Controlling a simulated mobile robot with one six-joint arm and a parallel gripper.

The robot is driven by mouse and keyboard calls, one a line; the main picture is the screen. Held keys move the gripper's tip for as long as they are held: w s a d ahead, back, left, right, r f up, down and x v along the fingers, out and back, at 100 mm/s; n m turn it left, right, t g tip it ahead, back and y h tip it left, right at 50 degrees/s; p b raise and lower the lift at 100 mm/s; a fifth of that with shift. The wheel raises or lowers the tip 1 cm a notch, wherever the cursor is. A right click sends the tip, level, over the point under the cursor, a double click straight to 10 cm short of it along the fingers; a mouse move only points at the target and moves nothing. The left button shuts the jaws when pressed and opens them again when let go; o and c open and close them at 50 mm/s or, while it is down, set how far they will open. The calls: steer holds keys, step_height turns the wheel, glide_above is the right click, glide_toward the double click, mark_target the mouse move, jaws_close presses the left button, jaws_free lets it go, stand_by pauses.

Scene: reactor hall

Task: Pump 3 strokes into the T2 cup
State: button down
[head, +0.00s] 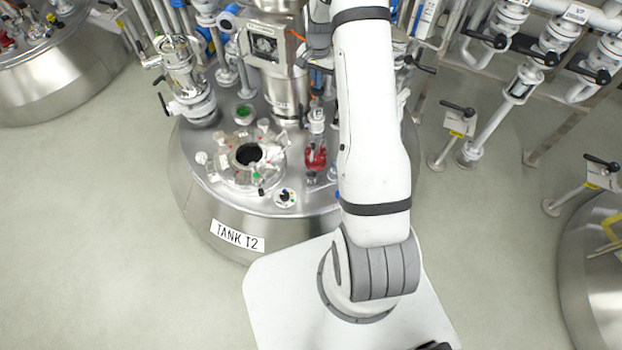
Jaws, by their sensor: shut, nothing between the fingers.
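Tank T2 (238,236) is a round steel vessel with its name label on the front, left of my arm in the head view. On its lid is an open round port (249,154) with a dark inside and clamps around its flange. A red fitting (316,157) with a white top stands to the right of that port. I cannot make out a pump or a cup for certain. My arm reaches up over the right side of the tank and out at the top edge. I cannot make out my gripper.
A small knob (285,197) sits at the lid's front. A tall steel column (275,60) and a valve pipe (185,80) rise behind the port. Pipes with black-handled valves (550,60) line the right. Other tanks stand at upper left (60,75) and right edge (605,270). Floor is clear at left.

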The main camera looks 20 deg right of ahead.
mark_target(317, 91)
steer(key=shift+s+f+b, duration=0.1)
steer(key=shift+f+b, duration=1.55)
steer(key=shift+f, duration=0.7)
steer(key=shift+r, duration=0.1)
steer(key=shift+r+p, duration=1.4)
steer(key=shift+r, duration=1.4)
steer(key=shift+f, duration=0.15)
